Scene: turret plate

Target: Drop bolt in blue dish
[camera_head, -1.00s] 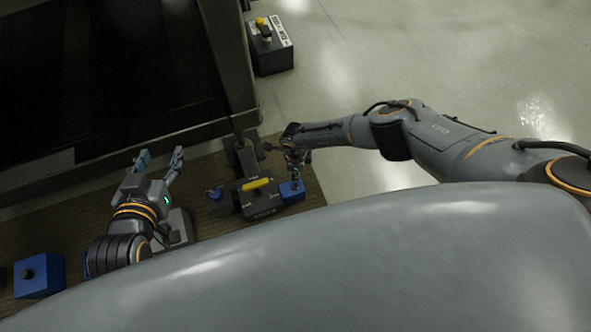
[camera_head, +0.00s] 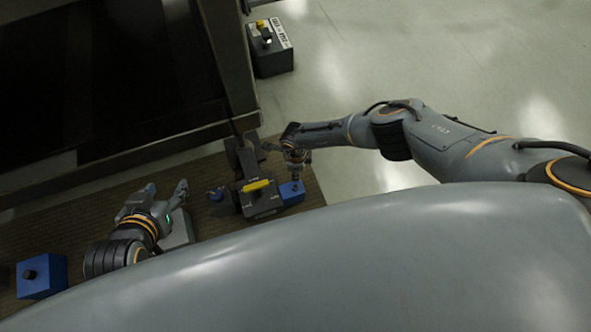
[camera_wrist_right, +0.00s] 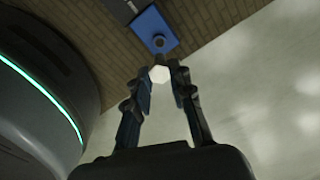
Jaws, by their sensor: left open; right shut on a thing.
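My right gripper (camera_wrist_right: 160,68) is shut on a bolt with a pale hexagonal head (camera_wrist_right: 158,75). In the right wrist view a blue block (camera_wrist_right: 152,32) with a round dark feature on top lies just beyond the fingertips. In the head view my right gripper (camera_head: 296,172) is over the same blue block (camera_head: 291,193), and the bolt is too small to make out. A small round blue thing (camera_head: 216,194), perhaps the blue dish, lies left of the dark turret fixture. My left gripper (camera_head: 165,191) is open and empty, left of that blue thing.
The dark fixture with a yellow handle (camera_head: 257,186) stands between the small blue thing and the blue block. Another blue box with a black knob (camera_head: 40,275) is at the lower left. Bare brown mat (camera_head: 70,221) shows at left. A dark frame (camera_head: 130,155) borders the back.

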